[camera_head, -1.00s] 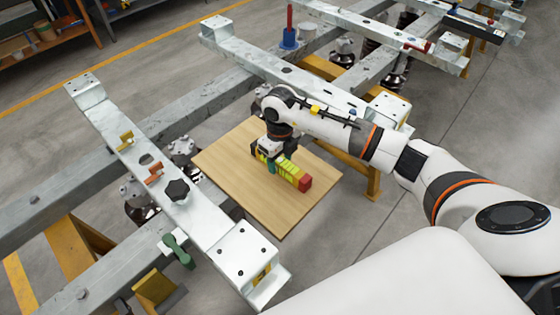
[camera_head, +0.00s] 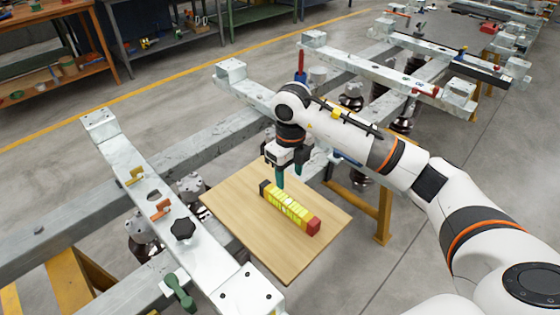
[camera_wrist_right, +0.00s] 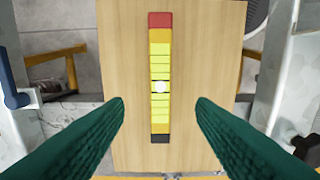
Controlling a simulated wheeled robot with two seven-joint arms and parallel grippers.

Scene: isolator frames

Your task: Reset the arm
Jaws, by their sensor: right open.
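My right gripper (camera_head: 290,172) is open and empty above a wooden board. Its two green fingers (camera_wrist_right: 160,105) stand wide apart in the right wrist view, with nothing between their tips. Below lies a yellow bar with a red end and a black end (camera_head: 290,208), resting on the board; it also shows in the right wrist view (camera_wrist_right: 160,75), lengthwise between the fingers. My right arm reaches in from the right in the head view. My left gripper is not in view.
The wooden board (camera_head: 235,220) lies between metal beams. A beam with a black knob and a green handle (camera_head: 135,172) stands at left. Another beam (camera_head: 245,88) runs behind the arm. Yellow supports (camera_head: 384,215) stand right of the board. Workbenches line the back.

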